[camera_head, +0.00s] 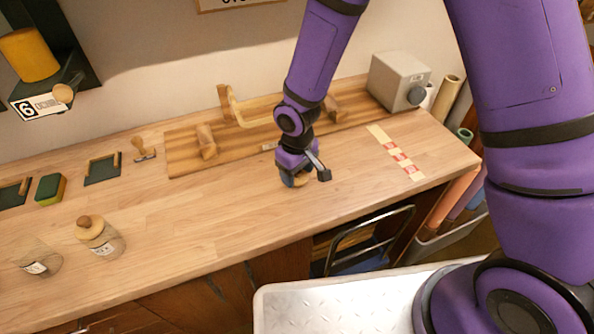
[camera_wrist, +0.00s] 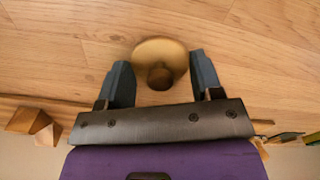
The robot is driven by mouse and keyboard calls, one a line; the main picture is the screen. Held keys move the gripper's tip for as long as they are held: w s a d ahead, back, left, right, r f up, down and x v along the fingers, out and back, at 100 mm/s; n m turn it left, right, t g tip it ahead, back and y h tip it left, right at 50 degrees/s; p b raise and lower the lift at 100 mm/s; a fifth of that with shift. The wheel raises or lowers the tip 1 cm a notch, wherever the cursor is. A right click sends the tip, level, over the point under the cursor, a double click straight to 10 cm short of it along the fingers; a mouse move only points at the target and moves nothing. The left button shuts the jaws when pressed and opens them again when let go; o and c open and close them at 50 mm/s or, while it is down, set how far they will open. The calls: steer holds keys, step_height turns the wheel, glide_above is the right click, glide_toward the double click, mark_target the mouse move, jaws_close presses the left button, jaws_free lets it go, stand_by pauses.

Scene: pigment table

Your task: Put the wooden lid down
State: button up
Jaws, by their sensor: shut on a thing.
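My gripper (camera_head: 308,174) is shut on the wooden lid (camera_head: 297,181), low over the middle of the wooden table. In the wrist view the lid (camera_wrist: 172,52) shows as a pale round disc with a darker knob, between the two dark fingers of my gripper (camera_wrist: 161,70). In the head view the gripper hides most of the lid. I cannot tell whether the lid touches the table. An open glass jar (camera_head: 38,262) stands at the left front. Beside it stands another glass jar (camera_head: 105,240) with a round wooden lid on it.
A wooden board (camera_head: 185,150) with a wooden rack lies behind my gripper. A grey box (camera_head: 398,80) stands at the back right. Red-marked tape strips (camera_head: 397,153) lie to the right. A stamp (camera_head: 142,149) and a green sponge (camera_head: 50,190) are at the left. The table around the gripper is clear.

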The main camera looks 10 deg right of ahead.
steer(key=shift+f, duration=0.2)
steer(key=o, duration=0.9)
steer(key=shift+r, duration=0.1)
steer(key=d+r+m+t, duration=0.1)
steer(key=d+r, duration=0.2)
steer(key=r, duration=0.7)
steer(key=d+r+m, duration=0.1)
steer(key=d+r, duration=0.2)
steer(key=r, duration=0.7)
steer(key=s+d+r+m+t, duration=0.2)
steer(key=s+d+r, duration=0.2)
steer(key=d+r, duration=0.45)
steer(key=s+d+r+m, duration=0.1)
steer(key=s+d+r, duration=0.2)
steer(key=s, duration=0.2)
steer(key=s+d+r+m+t, duration=0.1)
steer(key=s+d+r, duration=0.2)
steer(key=s, duration=0.1)
steer(key=s+d+r+m+t, duration=0.1)
steer(key=s+d+r, duration=0.2)
steer(key=s+d, duration=0.1)
steer(key=shift+s+r+m, duration=0.15)
steer(key=shift+s+m, duration=0.25)
steer(key=shift+s, duration=0.4)
